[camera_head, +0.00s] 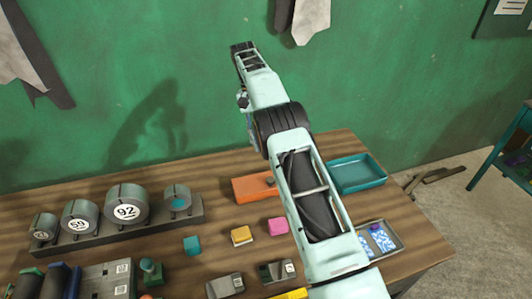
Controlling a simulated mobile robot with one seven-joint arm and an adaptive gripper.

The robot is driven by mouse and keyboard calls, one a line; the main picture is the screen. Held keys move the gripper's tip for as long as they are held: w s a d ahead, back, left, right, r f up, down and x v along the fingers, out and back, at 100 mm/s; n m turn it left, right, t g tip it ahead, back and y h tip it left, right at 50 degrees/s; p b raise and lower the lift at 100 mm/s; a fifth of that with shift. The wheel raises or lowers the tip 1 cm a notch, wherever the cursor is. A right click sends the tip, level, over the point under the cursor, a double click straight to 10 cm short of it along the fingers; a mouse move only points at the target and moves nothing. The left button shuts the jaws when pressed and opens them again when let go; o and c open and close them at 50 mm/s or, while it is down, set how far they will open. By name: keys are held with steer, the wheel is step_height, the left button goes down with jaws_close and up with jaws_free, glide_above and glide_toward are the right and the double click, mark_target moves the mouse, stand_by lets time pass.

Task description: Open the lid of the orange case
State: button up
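The orange case (250,188) lies on the wooden table, near the back and right of the middle. It looks low and flat-topped; its right part is hidden behind my arm. No raised lid shows on the visible part. My arm crosses the picture from the lower right, over the table, up to the left in front of the green wall. My gripper's fingers do not show, so I cannot tell where they are relative to the case.
A teal tray (358,174) stands right of the case. A rack (165,228) with several numbered grey cylinders stands at the left. Teal (191,246), yellow (241,236) and pink (278,227) blocks lie in front of the case. A grey tray (398,240) lies near the right edge.

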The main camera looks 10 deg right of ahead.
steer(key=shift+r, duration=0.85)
